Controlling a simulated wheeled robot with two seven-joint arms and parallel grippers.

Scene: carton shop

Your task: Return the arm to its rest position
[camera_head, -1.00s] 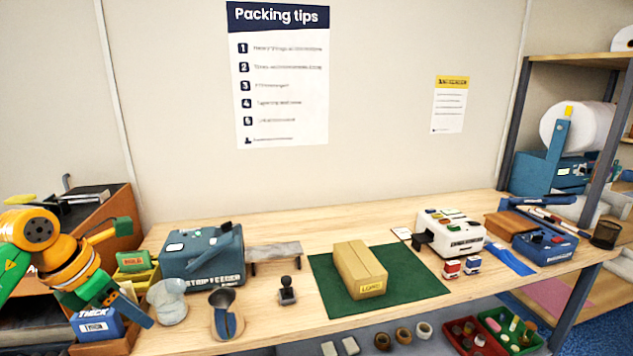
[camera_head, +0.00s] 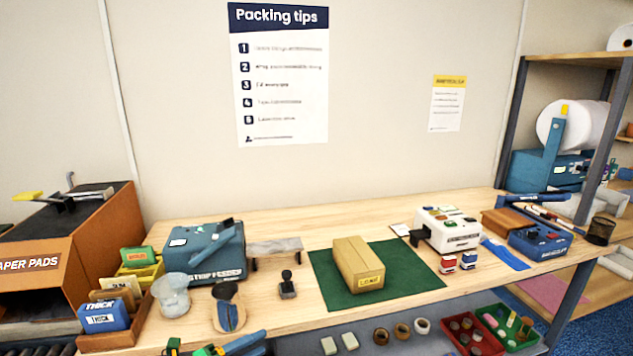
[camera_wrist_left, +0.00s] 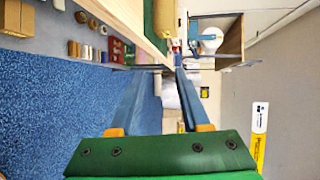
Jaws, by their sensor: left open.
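My left gripper (camera_head: 218,347) shows only in part at the bottom edge of the head view, low in front of the bench's front edge. In the left wrist view its two blue fingers (camera_wrist_left: 160,75) stand apart with nothing held between them. The rest of the left arm is out of the head view. My right gripper is in neither view.
The wooden bench (camera_head: 300,317) holds a taped carton (camera_head: 357,266) on a green mat (camera_head: 415,277), a blue strip feeder (camera_head: 203,252) and a white machine (camera_head: 448,230). Bins (camera_head: 507,330) sit below. Blue floor (camera_wrist_left: 50,110) lies open beside the bench.

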